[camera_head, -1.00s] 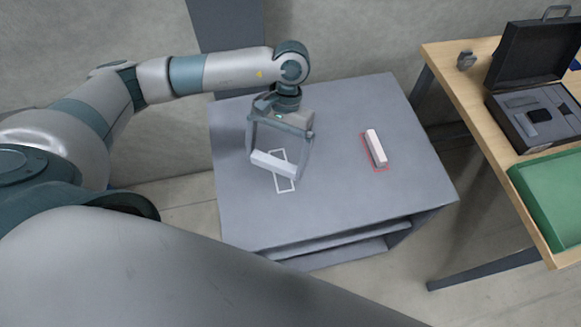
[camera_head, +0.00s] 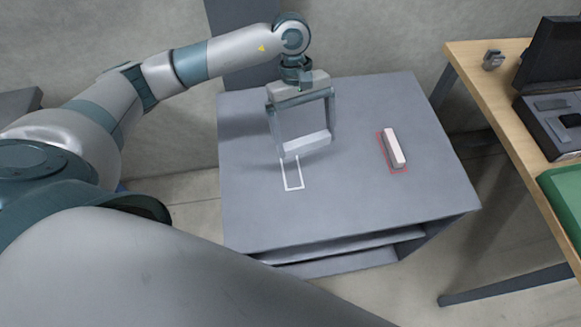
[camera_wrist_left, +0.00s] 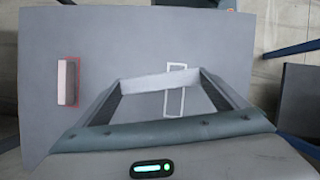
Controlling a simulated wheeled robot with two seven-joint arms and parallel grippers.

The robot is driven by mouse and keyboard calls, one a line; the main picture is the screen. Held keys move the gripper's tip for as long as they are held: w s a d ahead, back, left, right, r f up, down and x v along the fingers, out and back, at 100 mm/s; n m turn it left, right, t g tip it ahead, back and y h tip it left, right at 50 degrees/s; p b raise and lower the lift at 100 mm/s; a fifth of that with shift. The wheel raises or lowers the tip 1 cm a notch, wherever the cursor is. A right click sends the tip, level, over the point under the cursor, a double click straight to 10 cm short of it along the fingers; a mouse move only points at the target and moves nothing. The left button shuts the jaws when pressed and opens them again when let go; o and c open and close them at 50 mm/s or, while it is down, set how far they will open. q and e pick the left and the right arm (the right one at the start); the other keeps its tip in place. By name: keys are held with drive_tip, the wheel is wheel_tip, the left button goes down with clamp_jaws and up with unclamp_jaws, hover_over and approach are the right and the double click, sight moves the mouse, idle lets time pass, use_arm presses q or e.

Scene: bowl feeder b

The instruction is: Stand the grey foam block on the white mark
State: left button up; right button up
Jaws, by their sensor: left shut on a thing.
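The grey foam block (camera_head: 306,145) is a pale, long bar held lengthwise between the fingertips of my left gripper (camera_head: 307,147). Its long side lies across the picture, roughly level, and it appears held above the table. The white mark (camera_head: 293,187) is a thin white rectangle outline on the grey table; the block hides its far end in the head view. In the wrist view the block (camera_wrist_left: 160,82) crosses in front of the mark (camera_wrist_left: 175,104), nearly at right angles to the mark's long side. My right gripper is in neither view.
A second pale, slightly pinkish block (camera_head: 394,147) lies on a red outline right of the mark. The grey table top (camera_head: 245,215) is otherwise clear. A wooden table (camera_head: 500,110) at the right bears a dark open case (camera_head: 550,75) and a green tray (camera_head: 565,195).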

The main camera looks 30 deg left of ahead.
use_arm(q)
drive_tip(key=w+n+t+b, duration=0.5)
drive_tip(key=w+n+b, duration=0.4)
drive_tip(key=n, duration=0.6)
drive_tip(key=shift+w+d+f+n+t+b, duration=0.25)
drive_tip(key=shift+d+f+n+t+b, duration=0.05)
drive_tip(key=shift+f+t+b, duration=0.1)
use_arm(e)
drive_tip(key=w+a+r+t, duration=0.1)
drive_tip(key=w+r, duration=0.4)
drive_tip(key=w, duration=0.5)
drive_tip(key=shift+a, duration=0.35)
use_arm(q)
drive_tip(key=s+a+f, duration=0.1)
drive_tip(key=s+f, duration=0.1)
drive_tip(key=s, duration=0.1)
drive_tip(key=s+a+f+p, duration=0.1)
drive_tip(key=s+a+f, duration=0.1)
drive_tip(key=s, duration=0.2)
drive_tip(key=s+a+f+p, duration=0.1)
drive_tip(key=s+a+f, duration=0.1)
drive_tip(key=s+f, duration=0.1)
drive_tip(key=shift+s, duration=0.3)
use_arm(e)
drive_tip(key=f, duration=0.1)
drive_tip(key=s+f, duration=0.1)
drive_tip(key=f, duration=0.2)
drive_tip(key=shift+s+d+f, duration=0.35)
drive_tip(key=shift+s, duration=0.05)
